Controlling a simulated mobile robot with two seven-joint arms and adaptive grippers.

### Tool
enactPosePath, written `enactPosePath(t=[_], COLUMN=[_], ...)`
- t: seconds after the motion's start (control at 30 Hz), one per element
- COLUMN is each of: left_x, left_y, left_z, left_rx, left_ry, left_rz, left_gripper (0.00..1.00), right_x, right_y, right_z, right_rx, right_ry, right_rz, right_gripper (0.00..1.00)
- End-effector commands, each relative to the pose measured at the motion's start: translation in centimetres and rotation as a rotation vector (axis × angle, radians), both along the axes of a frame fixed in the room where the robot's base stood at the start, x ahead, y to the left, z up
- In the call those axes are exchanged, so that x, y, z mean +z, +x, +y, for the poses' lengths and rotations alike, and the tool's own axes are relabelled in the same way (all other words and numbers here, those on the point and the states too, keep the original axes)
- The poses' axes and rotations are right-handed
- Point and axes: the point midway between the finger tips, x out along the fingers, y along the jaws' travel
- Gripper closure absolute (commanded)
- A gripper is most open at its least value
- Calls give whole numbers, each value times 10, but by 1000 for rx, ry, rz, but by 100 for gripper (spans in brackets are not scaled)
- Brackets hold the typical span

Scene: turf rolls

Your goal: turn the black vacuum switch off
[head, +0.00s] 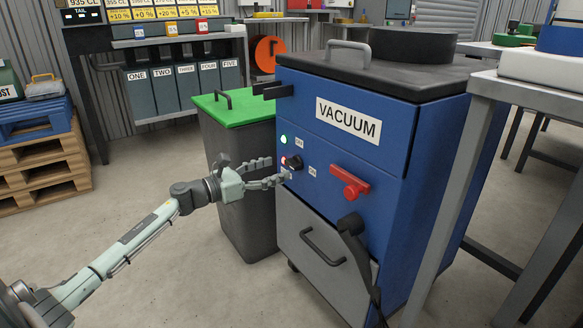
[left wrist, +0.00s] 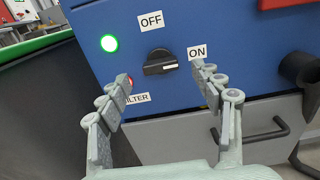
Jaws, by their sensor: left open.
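The black vacuum switch (left wrist: 158,62) is a round rotary knob on the front of the blue vacuum cabinet (head: 345,165). In the left wrist view its handle lies nearly level, with the white mark at its right end towards the ON label (left wrist: 197,52). The OFF label (left wrist: 151,21) is above the knob. In the head view the knob (head: 293,162) is just beyond my left gripper (head: 272,172). My left gripper is open and empty, its fingers spread below and to either side of the knob; I cannot tell whether they touch the panel. My right gripper is not in view.
A lit green lamp (left wrist: 109,43) is left of the knob, and a red lamp is partly hidden behind a finger by the FILTER label. A red handle (head: 349,182) and black hose (head: 356,245) are to the right. A green-lidded bin (head: 235,110) stands left of the cabinet.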

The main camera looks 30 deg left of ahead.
Motion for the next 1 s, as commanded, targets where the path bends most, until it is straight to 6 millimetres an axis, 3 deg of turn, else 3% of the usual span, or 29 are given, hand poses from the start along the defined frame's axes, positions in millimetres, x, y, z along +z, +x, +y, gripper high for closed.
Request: enactPosePath(t=[0.1, 0.3, 0.63, 1.0], left_x=[0, 0, -1, -1], left_y=[20, 40, 44, 44], left_z=[-8, -16, -18, -18], left_rx=[2, 2, 2, 2], left_ry=[-4, -5, -5, -6], left_rz=[-2, 0, 2, 1], left_gripper=[34, 34, 34, 79], right_x=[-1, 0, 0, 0], right_y=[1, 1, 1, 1], right_z=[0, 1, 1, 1], right_rx=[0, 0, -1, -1], right_ry=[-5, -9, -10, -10], right_rz=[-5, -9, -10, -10], right_gripper=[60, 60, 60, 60])
